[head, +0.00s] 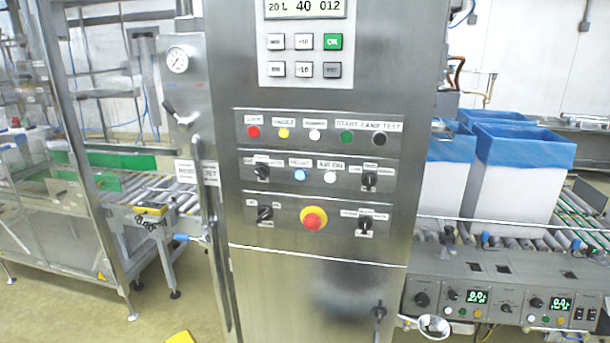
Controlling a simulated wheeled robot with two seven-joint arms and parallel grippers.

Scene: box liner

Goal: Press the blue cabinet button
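The blue button (299,175) is a small round button on the middle panel strip of the steel control cabinet (330,285). A label sits just above it, partly legible. A black rotary switch (262,173) is to its left and a white button (330,177) is just to its right. Nothing covers the blue button. Neither of my grippers shows in the head view.
A red emergency stop (313,219) on a yellow ring sits below the button. The upper strip holds red, yellow, white, green and black buttons. A keypad (304,56) is above. Blue-lined boxes (516,180) stand on a roller conveyor at right. A door handle (196,165) protrudes at left.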

